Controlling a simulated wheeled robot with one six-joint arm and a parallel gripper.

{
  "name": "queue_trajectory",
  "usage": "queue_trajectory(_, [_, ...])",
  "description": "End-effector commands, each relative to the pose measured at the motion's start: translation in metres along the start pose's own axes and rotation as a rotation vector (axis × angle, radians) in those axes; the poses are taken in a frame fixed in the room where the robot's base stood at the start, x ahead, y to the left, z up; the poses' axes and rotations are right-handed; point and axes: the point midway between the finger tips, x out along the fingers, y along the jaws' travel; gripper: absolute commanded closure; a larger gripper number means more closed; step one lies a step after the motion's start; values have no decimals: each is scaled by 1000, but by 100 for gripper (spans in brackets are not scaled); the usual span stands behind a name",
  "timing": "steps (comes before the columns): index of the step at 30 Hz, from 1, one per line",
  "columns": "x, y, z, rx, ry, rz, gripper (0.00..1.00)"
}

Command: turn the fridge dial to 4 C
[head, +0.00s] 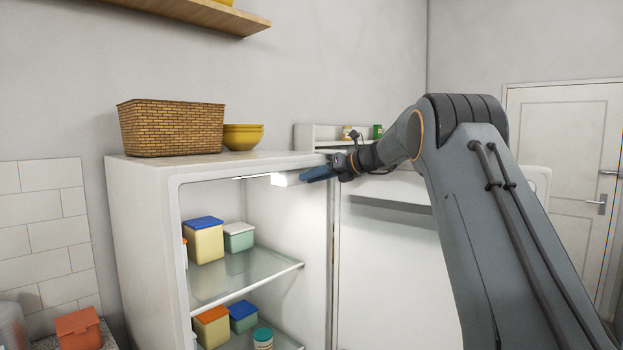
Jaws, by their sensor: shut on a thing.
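The open white fridge (137,220) stands left of centre. A small white housing (286,180) sits under its ceiling, near the top right of the opening, beside a light strip. My gripper (308,175) reaches in from the right, its blue fingers at the right end of this housing. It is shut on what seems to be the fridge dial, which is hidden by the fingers. The dial's marks and setting cannot be read.
The open fridge door (385,265) stands right, under my arm. A glass shelf (240,275) holds lidded boxes (203,240); more containers stand below. A wicker basket (172,128) and yellow bowls (243,137) stand on top. A wooden shelf (195,12) hangs above.

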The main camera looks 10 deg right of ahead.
Motion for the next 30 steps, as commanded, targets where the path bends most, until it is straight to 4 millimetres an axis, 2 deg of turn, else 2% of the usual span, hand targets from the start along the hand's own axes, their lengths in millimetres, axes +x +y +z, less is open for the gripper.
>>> queue_trajectory(5, [2,1,-2,0,4,4,100])
queue_trajectory(6, [2,1,-2,0,4,4,73])
queue_trajectory(7, [2,1,-2,0,4,4,70])
queue_trajectory(17, [-3,-1,-1,-1,0,-1,70])
queue_trajectory(20, [-13,-1,-1,-1,0,-1,70])
queue_trajectory(30, [-65,-1,-3,-1,1,-1,70])
